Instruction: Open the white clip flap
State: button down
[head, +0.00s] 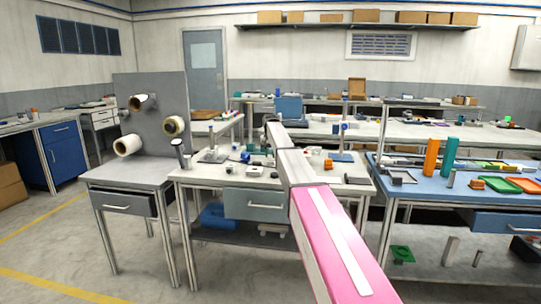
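I cannot pick out the white clip flap for certain in the head view. Small white and grey items lie on the middle workbench (205,177), among them a small pale block (252,170); they are too small to tell any flap or its state. My pink and white arm reaches from the lower right up over this bench and covers part of its top. My gripper's fingers do not show; they seem hidden behind the arm.
A blue bench (425,190) on the right holds an orange cylinder (431,158), a teal cylinder (449,155) and trays. The middle bench's drawer (252,205) faces me. Floor at left front is clear.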

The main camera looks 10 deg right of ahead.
jog(key=shift+w+r+g, duration=0.45)
jog(key=shift+w+g, duration=0.05)
jog(key=shift+g, duration=0.3)
jog(key=shift+d+r+g+y, duration=0.1)
jog(key=shift+r+g+y, duration=0.3)
jog(key=shift+g, duration=0.2)
jog(key=c, duration=0.9)
grip_release()
jog(key=shift+v, duration=3.7)
